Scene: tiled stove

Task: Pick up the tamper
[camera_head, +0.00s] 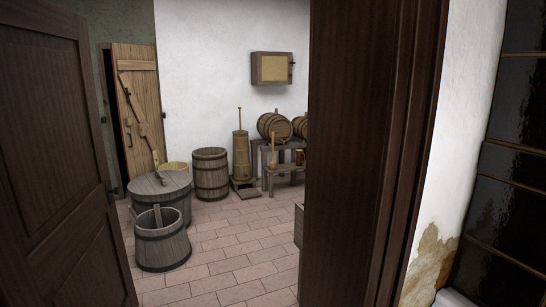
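I cannot tell for sure which thing is the tamper. A long wooden tool (134,108) with a slotted upper part leans from the big tub against a plank door. A slim upright wooden piece (273,150) with a wider foot stands at the low bench by the barrels. A thin rod (239,118) rises from a tall narrow churn (241,158). All are across the room, beyond the doorway. Neither of my grippers is in view.
A dark open door (62,160) is at left and a dark door frame (362,150) at right, with an opening between. Beyond are a bucket (163,247), a large tub (160,187), a barrel (211,175), a bench (283,179) and free tiled floor (235,245).

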